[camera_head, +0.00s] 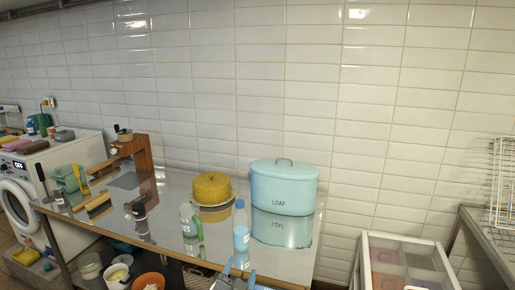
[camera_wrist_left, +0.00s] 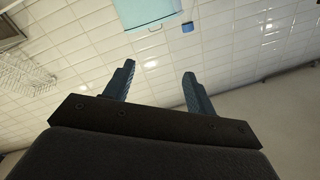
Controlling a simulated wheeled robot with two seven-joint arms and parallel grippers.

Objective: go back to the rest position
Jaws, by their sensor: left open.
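My left gripper (camera_head: 239,276) shows at the bottom edge of the head view, in front of the table's near edge. In the left wrist view (camera_wrist_left: 158,84) its two blue fingers stand well apart with nothing between them. The gripper appears empty and apart from the objects on the table. My right gripper is in neither view.
A shiny metal table (camera_head: 165,215) carries a light-blue LOAF bin (camera_head: 284,187), a yellow round object (camera_head: 211,187), a blue-labelled bottle (camera_head: 240,228) and a pale bottle with green (camera_head: 188,220). A washing machine (camera_head: 20,205) stands left. A white-framed drawer unit (camera_head: 402,262) stands right.

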